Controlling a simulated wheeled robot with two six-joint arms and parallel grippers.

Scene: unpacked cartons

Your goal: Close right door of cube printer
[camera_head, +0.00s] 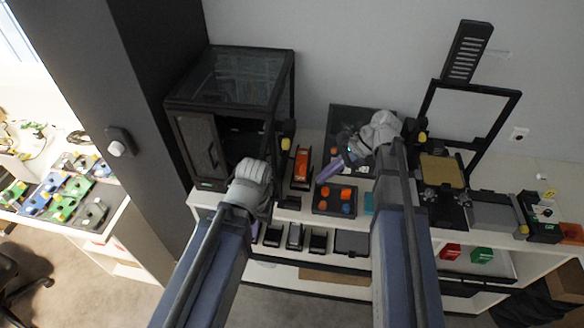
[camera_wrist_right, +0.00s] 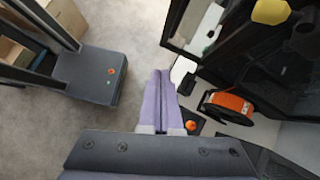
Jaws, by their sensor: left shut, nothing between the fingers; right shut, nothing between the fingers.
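The cube printer (camera_head: 228,78) is a dark box with glassy panels at the left of the bench in the head view. Its left door (camera_head: 199,148) covers the left half of the front. The right half shows a dark opening. The right door (camera_head: 270,143) appears swung outward, nearly edge-on and partly hidden by my left wrist. My left gripper (camera_head: 252,172) is in front of the opening, its fingertips hidden. My right gripper (camera_head: 330,170) is shut and empty, right of the printer, purple fingers pointing left. Its fingers (camera_wrist_right: 164,98) lie together beside a dark framed panel in the wrist view.
An orange spool (camera_head: 301,166) stands just right of the printer and also shows in the wrist view (camera_wrist_right: 229,106). A tray with orange and blue parts (camera_head: 322,206) sits below my right gripper. An open-frame printer (camera_head: 441,168) stands further right. A dark column (camera_head: 150,80) borders the left.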

